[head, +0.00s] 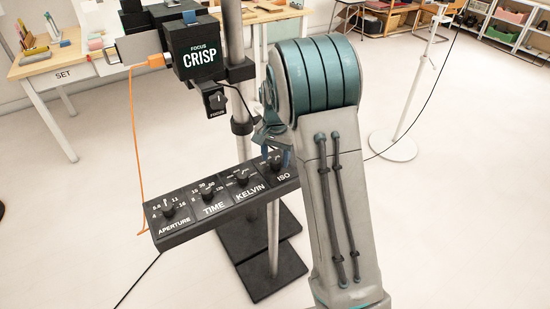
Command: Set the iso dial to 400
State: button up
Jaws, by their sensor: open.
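The ISO dial (275,164) is a small dark knob at the right end of a black control panel (178,240). My arm and gripper hide part of it and its scale marks, so its setting cannot be read. My gripper (268,146) is open, just above the ISO dial in this view. Its fingertips are small and overlap the dial's upper edge; I cannot tell whether they touch it.
The aperture (168,210), time (206,195) and kelvin (241,179) knobs sit left of ISO. A black box reading "FOCUS CRISP" (199,55) with a focus knob (216,100) is above. An orange cable (133,130) hangs at left. Open floor lies around the stand.

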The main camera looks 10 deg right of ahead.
aim_at(276, 161)
notch_tip(276, 161, up, 13)
dwell(0.3)
jog(key=s+f+n+t, duration=0.1)
jog(key=s+n, duration=0.6)
jog(key=s, duration=2)
jog(key=shift+s+t, duration=0.25)
jog(key=shift+t, duration=0.65)
